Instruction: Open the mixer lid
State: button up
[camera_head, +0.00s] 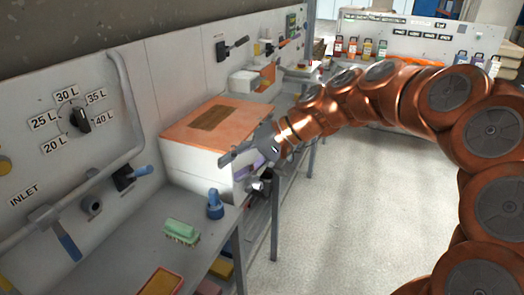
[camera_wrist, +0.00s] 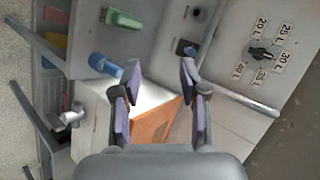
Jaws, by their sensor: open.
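The mixer looks to be the white box (camera_head: 195,165) on the bench along the left wall. Its flat orange lid (camera_head: 180,135) has a brown patch on top and looks shut. My gripper (camera_head: 234,165) is at the box's near right corner, around lid height. I cannot tell if it touches the box. In the wrist view my gripper (camera_wrist: 160,80) is open, with nothing between its fingers. The white box (camera_wrist: 145,95) and the orange lid (camera_wrist: 155,122) show behind the fingers, partly hidden by them.
A dial panel (camera_head: 79,120), a pipe and a blue-handled lever (camera_head: 66,243) are on the left wall. The floor (camera_head: 345,210) to the right is clear.

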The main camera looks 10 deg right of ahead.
jog(key=w+d+f+m+t+y+b, duration=0.1)
jog(key=w+d+f+m+t+b, duration=0.25)
jog(key=w+d, duration=0.6)
jog(key=w+d+f+m+t+y+b, duration=0.1)
jog(key=w+d+f+m+t+b, duration=0.25)
jog(key=w+d, duration=0.55)
jog(key=shift+n, duration=0.4)
jog(key=shift+r+p+x, duration=0.15)
jog(key=shift+p+x, duration=0.2)
jog(key=shift+x, duration=1.15)
jog(key=shift+r+p+x, duration=0.15)
jog(key=shift+p+x, duration=0.15)
jog(key=shift+x, duration=1.2)
jog(key=shift+r+p+x, duration=0.2)
jog(key=shift+p+x, duration=0.15)
jog(key=shift+x, duration=1.1)
jog(key=shift+a, duration=0.15)
grip_shut()
